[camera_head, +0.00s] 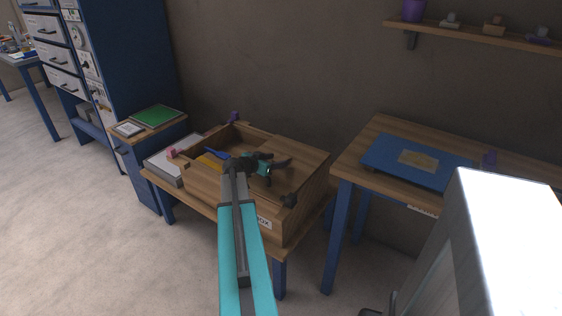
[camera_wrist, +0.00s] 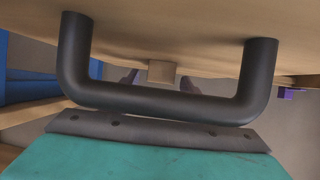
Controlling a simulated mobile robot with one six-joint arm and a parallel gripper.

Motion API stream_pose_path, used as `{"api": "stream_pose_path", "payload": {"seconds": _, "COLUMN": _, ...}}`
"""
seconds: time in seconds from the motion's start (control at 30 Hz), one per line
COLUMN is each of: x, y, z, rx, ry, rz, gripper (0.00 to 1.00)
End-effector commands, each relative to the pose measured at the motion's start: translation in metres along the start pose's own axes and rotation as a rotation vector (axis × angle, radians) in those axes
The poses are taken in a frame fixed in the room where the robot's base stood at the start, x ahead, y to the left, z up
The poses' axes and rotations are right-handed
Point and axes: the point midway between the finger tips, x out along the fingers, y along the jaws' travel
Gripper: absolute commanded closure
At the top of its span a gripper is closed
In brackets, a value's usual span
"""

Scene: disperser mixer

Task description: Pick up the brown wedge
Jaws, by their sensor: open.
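My gripper (camera_head: 272,167) is at the end of my teal arm, over the wooden box on the middle table, and reads as open. Its fingers are small and dark in the head view, and I see nothing between them. I cannot clearly pick out the brown wedge. A small brown piece (camera_head: 493,28) on the wall shelf, far to the right of my gripper, is too small to tell its shape. In the wrist view, a small tan block (camera_wrist: 162,72) shows beyond a black U-shaped bar (camera_wrist: 160,104), beside a wooden surface; I cannot tell what it is.
The open wooden box (camera_head: 305,165) has raised walls around my gripper, with a blue and a yellow item inside. A blue board (camera_head: 390,160) lies on the right table (camera_head: 375,128). A white block (camera_head: 500,230) fills the lower right. The floor at left is clear.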

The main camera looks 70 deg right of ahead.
Motion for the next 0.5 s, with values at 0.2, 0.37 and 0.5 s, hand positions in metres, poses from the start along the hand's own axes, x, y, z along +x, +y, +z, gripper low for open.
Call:
{"api": "stream_pose_path", "payload": {"seconds": 0.2, "x": 0.021, "y": 0.000, "z": -0.001, "rx": 0.001, "ry": 0.000, "rz": 0.002, "gripper": 0.47}}
{"api": "stream_pose_path", "payload": {"seconds": 0.37, "x": 0.024, "y": 0.000, "z": 0.000, "rx": 0.001, "ry": 0.000, "rz": 0.000, "gripper": 0.47}}
{"api": "stream_pose_path", "payload": {"seconds": 0.5, "x": 0.024, "y": 0.001, "z": 0.000, "rx": 0.001, "ry": 0.000, "rz": 0.001, "gripper": 0.47}}
